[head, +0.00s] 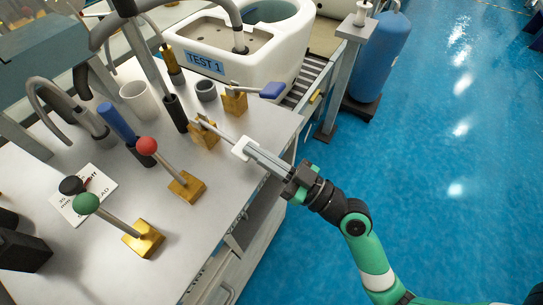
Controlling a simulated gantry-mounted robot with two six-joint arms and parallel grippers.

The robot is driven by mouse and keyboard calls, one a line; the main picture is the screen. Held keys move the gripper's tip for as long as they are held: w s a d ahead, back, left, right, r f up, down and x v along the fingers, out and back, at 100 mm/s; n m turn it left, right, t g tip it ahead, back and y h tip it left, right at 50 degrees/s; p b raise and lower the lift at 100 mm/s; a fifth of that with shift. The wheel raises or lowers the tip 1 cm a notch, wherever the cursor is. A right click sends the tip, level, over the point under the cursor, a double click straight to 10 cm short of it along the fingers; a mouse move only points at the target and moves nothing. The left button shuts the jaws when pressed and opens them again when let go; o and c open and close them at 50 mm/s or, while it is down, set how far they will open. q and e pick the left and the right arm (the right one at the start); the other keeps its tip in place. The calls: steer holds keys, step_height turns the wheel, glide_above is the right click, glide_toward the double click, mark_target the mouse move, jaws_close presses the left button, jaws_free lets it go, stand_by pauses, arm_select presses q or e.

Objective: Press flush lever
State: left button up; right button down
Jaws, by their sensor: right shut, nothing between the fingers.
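Several levers stand on brass bases on the grey worktable (105,250). I cannot tell which is the flush lever. One has a red ball knob (147,146), one a green knob (86,204), and one a blue paddle (272,90). Another brass base (205,134) carries a thin metal rod toward a white piece (245,148) at my right gripper's tip. My right gripper (254,154) is shut and reaches over the table's right edge. It meets or overlaps the white piece; contact is unclear. My left gripper is not in view.
A white toilet unit (270,62) labelled TEST 1 sits on a roller conveyor (312,75) behind the table. A white cup (138,100), curved grey pipes and a printed card (82,195) crowd the table. A blue tank (380,55) stands beyond; the blue floor at right is clear.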

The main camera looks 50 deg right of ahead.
steer(key=r+p, duration=0.1)
steer(key=r, duration=0.1)
steer(key=s+r+p, duration=0.1)
steer(key=r+p, duration=0.1)
steer(key=shift+d, duration=0.15)
steer(key=s+d+f+b, duration=0.2)
steer(key=s+f+b, duration=0.2)
steer(key=s, duration=0.4)
steer(key=shift+f, duration=0.75)
steer(key=shift+a+r, duration=0.1)
